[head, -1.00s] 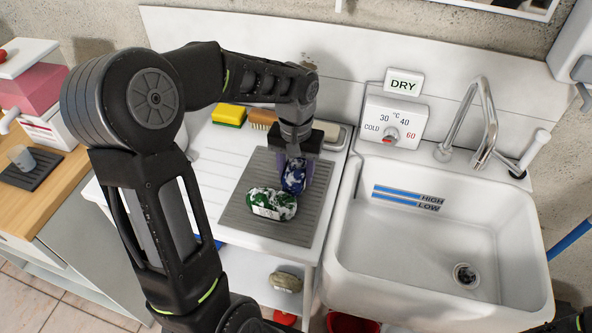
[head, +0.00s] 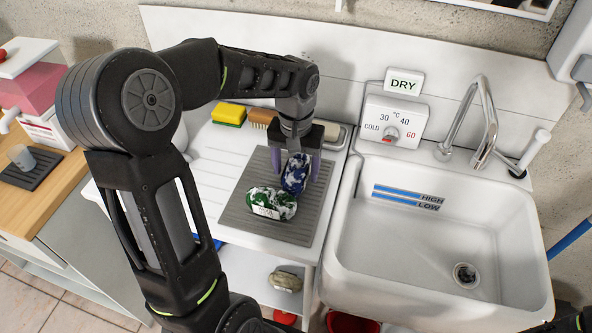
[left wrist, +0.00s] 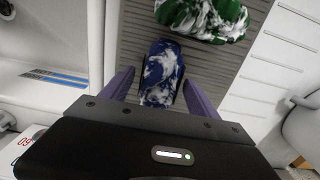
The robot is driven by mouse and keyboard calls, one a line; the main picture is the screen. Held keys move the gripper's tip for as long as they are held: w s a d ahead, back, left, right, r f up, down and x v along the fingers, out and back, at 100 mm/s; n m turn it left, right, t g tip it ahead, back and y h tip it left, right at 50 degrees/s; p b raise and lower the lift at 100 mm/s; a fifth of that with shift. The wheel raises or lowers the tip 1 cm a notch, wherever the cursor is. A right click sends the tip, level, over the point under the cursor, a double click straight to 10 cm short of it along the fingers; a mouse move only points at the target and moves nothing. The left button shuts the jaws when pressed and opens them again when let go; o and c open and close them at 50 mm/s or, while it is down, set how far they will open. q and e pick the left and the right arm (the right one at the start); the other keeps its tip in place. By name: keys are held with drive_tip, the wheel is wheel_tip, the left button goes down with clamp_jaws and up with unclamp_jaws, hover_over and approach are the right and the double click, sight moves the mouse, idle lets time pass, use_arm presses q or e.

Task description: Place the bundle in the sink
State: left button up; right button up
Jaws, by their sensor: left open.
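A blue-and-white bundle (head: 296,174) lies on the grey ribbed mat (head: 235,215) on the drainboard. A green-and-white bundle (head: 270,204) with a white label lies on the mat just in front of it. My left gripper (head: 296,168) is open above the mat, with its purple fingers on either side of the blue bundle. In the left wrist view the blue bundle (left wrist: 161,72) sits between the spread fingers with gaps beside it, and the green bundle (left wrist: 203,16) is beyond. The white sink (head: 415,255) on the right is empty. My right gripper is not seen.
A yellow-green sponge (head: 229,115) and a brush (head: 263,118) lie at the back of the drainboard. A stone-like bundle (head: 286,281) lies on the shelf below.

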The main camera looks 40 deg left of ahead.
sight(296, 165)
use_arm(q)
wheel_tip(296, 165, up, 11)
idle(0.3)
idle(0.5)
